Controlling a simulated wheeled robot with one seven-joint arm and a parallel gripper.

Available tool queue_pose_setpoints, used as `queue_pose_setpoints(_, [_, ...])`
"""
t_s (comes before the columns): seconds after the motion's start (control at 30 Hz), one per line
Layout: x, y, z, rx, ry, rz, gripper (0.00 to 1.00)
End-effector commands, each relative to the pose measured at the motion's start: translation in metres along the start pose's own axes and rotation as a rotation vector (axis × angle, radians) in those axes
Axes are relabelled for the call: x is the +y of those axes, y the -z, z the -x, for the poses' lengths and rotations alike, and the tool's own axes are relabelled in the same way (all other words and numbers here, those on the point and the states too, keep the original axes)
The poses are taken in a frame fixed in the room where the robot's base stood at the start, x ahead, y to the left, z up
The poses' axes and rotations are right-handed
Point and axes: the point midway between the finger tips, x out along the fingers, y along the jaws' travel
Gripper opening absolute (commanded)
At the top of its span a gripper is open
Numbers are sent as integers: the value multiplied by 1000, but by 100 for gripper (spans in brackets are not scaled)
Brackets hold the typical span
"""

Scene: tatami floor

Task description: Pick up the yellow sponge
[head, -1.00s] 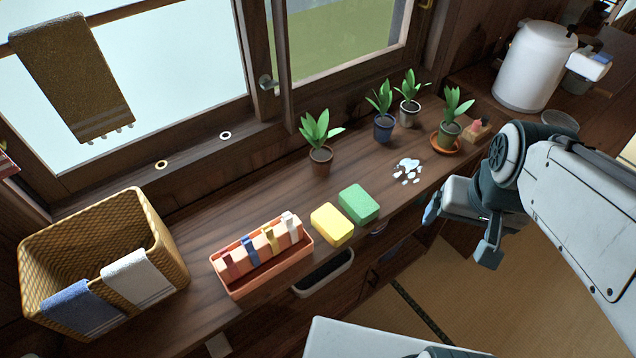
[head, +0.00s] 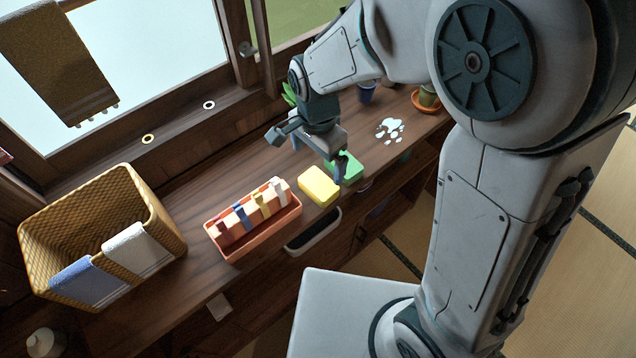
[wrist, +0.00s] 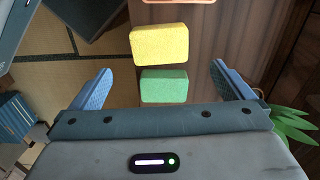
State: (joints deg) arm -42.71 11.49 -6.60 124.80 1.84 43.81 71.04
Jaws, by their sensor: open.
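The yellow sponge (head: 319,186) lies flat on the wooden counter, between the orange tray and the green sponge (head: 350,168). In the wrist view the yellow sponge (wrist: 160,46) is beyond the fingertips, and the green sponge (wrist: 164,86) is nearer, between the two fingers. My gripper (head: 309,160) is open and empty above the counter, over the green sponge's area. In the wrist view its blue-padded fingers (wrist: 163,83) stand wide apart. In the head view my gripper hides part of the green sponge.
An orange tray (head: 270,240) with several upright coloured pieces stands left of the yellow sponge. A wicker basket (head: 165,235) with cloths is further left. My arm hides other plants.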

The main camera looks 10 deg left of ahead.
Motion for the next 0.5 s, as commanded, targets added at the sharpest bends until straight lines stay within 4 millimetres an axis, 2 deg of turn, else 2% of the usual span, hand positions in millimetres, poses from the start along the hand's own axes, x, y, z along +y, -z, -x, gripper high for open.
queue_pose_setpoints(0.03, [1, 0, -12, -2, -6, 0, 100])
queue_pose_setpoints(0.2, [1, 0, -42, -2, -4, 1, 100])
queue_pose_setpoints(0.5, [1, 1, -63, -1, -2, 0, 100])
